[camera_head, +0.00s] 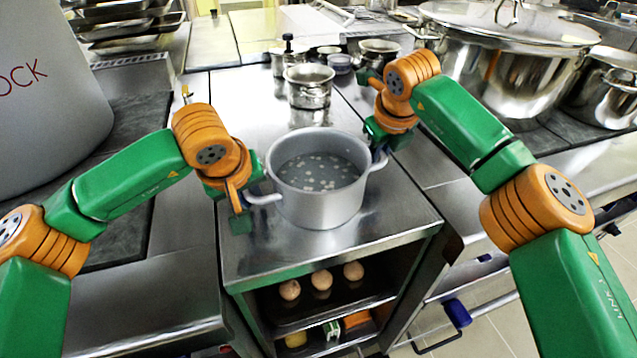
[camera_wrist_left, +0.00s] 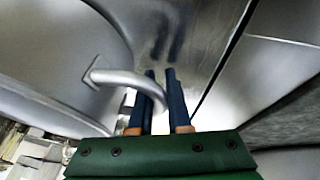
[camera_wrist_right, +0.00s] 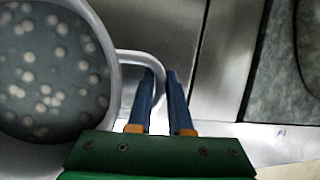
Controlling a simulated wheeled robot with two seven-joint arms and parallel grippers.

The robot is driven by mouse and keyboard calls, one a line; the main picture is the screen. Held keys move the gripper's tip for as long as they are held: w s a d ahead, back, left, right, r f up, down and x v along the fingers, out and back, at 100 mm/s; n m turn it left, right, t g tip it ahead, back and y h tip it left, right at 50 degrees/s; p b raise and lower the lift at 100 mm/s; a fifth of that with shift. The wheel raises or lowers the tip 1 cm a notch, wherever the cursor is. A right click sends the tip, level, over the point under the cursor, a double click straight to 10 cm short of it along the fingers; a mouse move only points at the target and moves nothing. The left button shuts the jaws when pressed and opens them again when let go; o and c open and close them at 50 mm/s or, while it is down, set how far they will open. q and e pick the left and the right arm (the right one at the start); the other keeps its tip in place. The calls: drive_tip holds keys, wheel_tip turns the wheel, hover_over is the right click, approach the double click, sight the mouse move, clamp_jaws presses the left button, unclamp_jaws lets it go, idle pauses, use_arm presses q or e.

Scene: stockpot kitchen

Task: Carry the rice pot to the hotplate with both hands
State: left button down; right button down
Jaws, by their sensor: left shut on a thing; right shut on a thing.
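The rice pot (camera_head: 318,207) is a grey metal pot at the centre of the head view, upright over the steel counter. It holds cloudy liquid with pale round pieces, also seen in the right wrist view. My left gripper (camera_wrist_left: 160,74) is shut on the pot's left handle (camera_wrist_left: 112,77). My right gripper (camera_wrist_right: 161,73) is shut on the right handle (camera_wrist_right: 138,57). Whether the pot's base touches the counter I cannot tell. A dark slab (camera_head: 125,215) lies on the left worktop; I cannot tell whether it is the hotplate.
A small steel pot (camera_head: 309,88) and other small pots stand behind on the steel counter (camera_head: 245,255). A large grey stockpot (camera_head: 45,110) stands at left. A large lidded pot (camera_head: 505,70) stands at right. Eggs (camera_head: 321,280) lie on a shelf below.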

use_arm(q)
drive_tip(key=shift+r, duration=0.1)
use_arm(e)
drive_tip(key=shift+w+d+r, duration=0.1)
drive_tip(key=shift+r, duration=0.05)
